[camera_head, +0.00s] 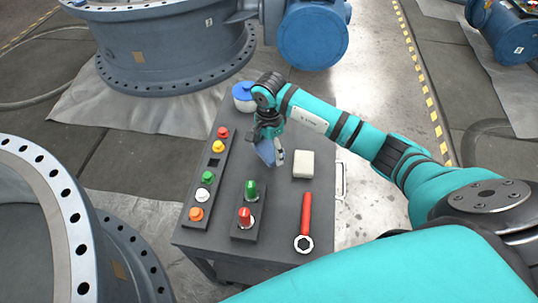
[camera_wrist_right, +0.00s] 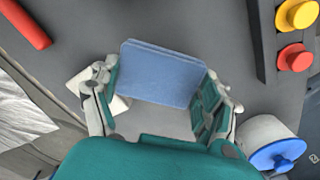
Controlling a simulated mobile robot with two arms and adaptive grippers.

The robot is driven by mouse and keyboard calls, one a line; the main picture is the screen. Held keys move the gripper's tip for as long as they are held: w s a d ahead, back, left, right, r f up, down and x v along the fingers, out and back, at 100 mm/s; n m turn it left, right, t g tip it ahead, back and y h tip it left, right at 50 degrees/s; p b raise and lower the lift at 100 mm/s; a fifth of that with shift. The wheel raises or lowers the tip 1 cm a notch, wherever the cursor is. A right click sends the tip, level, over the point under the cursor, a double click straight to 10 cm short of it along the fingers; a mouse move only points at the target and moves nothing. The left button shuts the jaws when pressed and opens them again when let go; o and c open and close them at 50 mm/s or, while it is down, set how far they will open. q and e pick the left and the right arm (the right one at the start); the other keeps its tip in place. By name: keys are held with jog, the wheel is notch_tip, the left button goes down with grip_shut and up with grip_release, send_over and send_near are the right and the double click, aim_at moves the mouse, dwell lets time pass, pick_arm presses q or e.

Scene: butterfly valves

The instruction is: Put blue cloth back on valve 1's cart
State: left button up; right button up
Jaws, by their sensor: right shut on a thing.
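The blue cloth (camera_head: 265,152) is folded into a flat rectangle. My right gripper (camera_head: 267,150) is shut on it, over the middle of the dark grey cart (camera_head: 188,236). In the right wrist view the cloth (camera_wrist_right: 160,75) spans the space between the two fingers of the gripper (camera_wrist_right: 158,92). In the head view the cloth hangs tilted below the fingers. I cannot tell whether its lower edge touches the cart top. My left gripper is not in view.
On the cart are a strip of coloured buttons (camera_head: 208,177), a block with green and red knobs (camera_head: 248,215), a red wrench (camera_head: 305,222), a white block (camera_head: 303,164) and a white container with a blue lid (camera_head: 243,97). Large valves (camera_head: 165,50) stand around.

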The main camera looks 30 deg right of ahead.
aim_at(269, 149)
jog(key=shift+f, duration=0.5)
notch_tip(269, 149, down, 2)
jog(key=shift+f, duration=0.35)
jog(key=o, duration=1.1)
jog(key=shift+f, duration=0.1)
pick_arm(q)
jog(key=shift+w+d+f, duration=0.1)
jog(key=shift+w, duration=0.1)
pick_arm(e)
jog(key=shift+r, duration=0.25)
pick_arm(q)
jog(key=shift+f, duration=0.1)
pick_arm(e)
notch_tip(269, 149, up, 12)
jog(key=shift+f, duration=0.1)
